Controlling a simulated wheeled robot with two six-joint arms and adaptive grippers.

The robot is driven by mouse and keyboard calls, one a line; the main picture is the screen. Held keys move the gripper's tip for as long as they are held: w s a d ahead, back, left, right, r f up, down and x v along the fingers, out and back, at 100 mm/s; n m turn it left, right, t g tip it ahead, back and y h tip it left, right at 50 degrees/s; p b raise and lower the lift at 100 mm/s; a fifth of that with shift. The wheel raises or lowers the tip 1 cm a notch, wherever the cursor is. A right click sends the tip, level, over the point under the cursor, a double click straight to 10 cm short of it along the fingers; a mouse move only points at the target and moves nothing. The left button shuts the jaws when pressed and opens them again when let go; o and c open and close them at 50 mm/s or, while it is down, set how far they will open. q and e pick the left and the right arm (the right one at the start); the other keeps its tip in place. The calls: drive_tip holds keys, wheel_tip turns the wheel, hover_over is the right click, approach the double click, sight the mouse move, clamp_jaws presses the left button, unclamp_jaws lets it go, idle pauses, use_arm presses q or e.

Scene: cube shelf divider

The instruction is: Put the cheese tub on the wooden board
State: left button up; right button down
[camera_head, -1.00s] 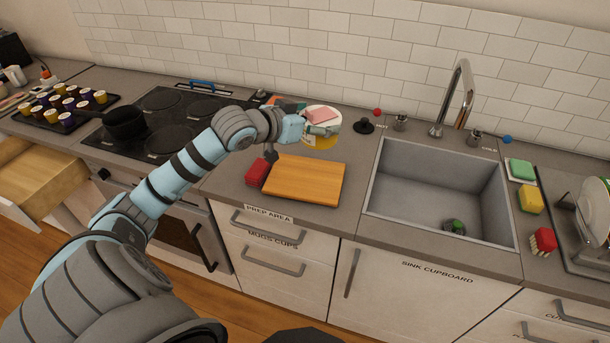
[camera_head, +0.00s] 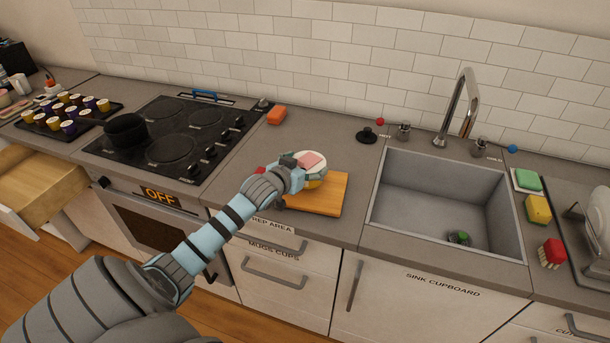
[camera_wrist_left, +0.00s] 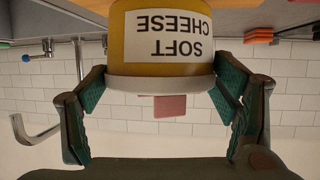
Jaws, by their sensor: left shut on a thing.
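The cheese tub (camera_head: 316,184) is yellow with a white lid and a pink patch on top. In the left wrist view the tub (camera_wrist_left: 160,42) appears upside down, with a "SOFT CHEESE" label. My left gripper (camera_head: 303,174) is shut on it, one finger on each side near the lid. The wooden board (camera_head: 327,203) lies on the counter, partly hidden by my left arm and the tub. The tub is over the board; I cannot tell whether its base touches. My right gripper is not in view.
A red item (camera_head: 258,171) sits beside the board, mostly hidden by my arm. The sink (camera_head: 425,200) is to the right, the hob (camera_head: 175,125) to the left.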

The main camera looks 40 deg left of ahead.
use_arm(q)
drive_tip(key=shift+f, duration=1.15)
drive_tip(key=shift+f, duration=0.1)
drive_tip(key=o, duration=1.4)
drive_tip(key=shift+c, duration=0.2)
drive_tip(key=shift+s+r, duration=0.2)
drive_tip(key=shift+s, duration=0.05)
drive_tip(key=p+v, duration=0.3)
drive_tip(key=v, duration=0.8)
drive_tip(key=shift+s+r, duration=0.2)
drive_tip(key=shift+s, duration=0.05)
drive_tip(key=shift+d, duration=0.1)
